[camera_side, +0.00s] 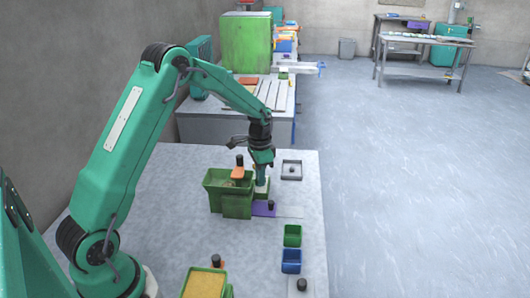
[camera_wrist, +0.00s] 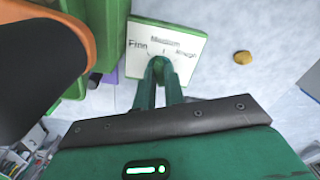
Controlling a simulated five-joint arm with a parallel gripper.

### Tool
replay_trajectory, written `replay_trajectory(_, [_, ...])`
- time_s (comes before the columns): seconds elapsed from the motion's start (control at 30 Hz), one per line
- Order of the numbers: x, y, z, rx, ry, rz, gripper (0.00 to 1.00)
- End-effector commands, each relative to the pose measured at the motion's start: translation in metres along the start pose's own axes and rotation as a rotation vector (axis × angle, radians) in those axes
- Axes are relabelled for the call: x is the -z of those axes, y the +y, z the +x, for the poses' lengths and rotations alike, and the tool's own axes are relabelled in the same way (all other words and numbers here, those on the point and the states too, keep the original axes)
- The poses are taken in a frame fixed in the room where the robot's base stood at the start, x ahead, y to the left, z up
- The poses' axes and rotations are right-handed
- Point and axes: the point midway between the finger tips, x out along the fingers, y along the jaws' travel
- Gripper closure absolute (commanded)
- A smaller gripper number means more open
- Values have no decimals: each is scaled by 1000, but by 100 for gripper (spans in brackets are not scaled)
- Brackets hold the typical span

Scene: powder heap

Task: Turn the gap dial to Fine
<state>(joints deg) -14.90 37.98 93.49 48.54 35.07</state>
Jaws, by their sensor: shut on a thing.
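The gap dial's white label plate (camera_wrist: 180,35) has a green edge and shows in the wrist view at top centre. Its words curve around the dial; the left one looks like "Finn", the top one like "Medium", and the right one is hard to read. My gripper (camera_wrist: 160,66) is shut on the dial, whose knob is mostly hidden behind the fingertips. Which word the dial points to cannot be told. In the side view my gripper (camera_side: 262,184) reaches down at the right side of the green mill (camera_side: 222,188).
An orange part with a black knob (camera_side: 239,161) stands on the mill, close left of my gripper. A grey tray (camera_side: 299,178), a green bin (camera_side: 292,236) and a blue bin (camera_side: 291,262) stand to the right. A yellow-filled box (camera_side: 203,285) is in front.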

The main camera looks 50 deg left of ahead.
Motion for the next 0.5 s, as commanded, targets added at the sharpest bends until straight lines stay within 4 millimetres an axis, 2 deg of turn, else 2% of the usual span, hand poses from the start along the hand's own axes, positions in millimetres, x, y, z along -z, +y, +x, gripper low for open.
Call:
replay_trajectory(0.2, [0,0,-1,0,0,-196,100])
replay_trajectory(0.5, [0,0,-1,0,0,-387,100])
